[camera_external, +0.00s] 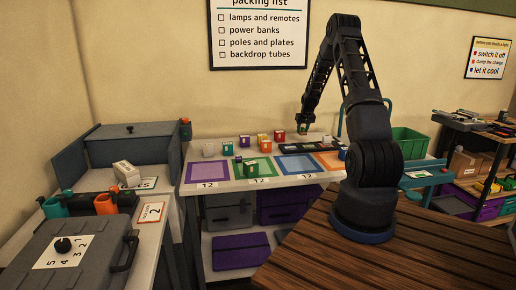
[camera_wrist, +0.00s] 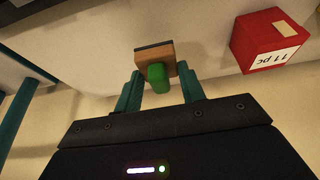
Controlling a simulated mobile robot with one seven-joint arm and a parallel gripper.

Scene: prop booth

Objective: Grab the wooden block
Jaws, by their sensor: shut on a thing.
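The wooden block (camera_wrist: 142,60) shows in the wrist view between my teal fingertips. It is tan with a dark edge, and a green piece sits on its near face. My gripper (camera_wrist: 160,88) is shut on it, with a finger on either side. In the external view my gripper (camera_external: 303,129) hangs over the back part of the white table (camera_external: 222,186), with a bit of green and tan at its tips. The block is small there, and I cannot tell whether it touches the surface below.
A red box (camera_wrist: 262,48) marked "11 pc" stands close to the block in the wrist view. Purple (camera_external: 208,172), green, blue (camera_external: 296,163) and orange mats line the table front. Several small boxes and a black tray (camera_external: 300,148) stand behind them. A green bin (camera_external: 409,143) is at right.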

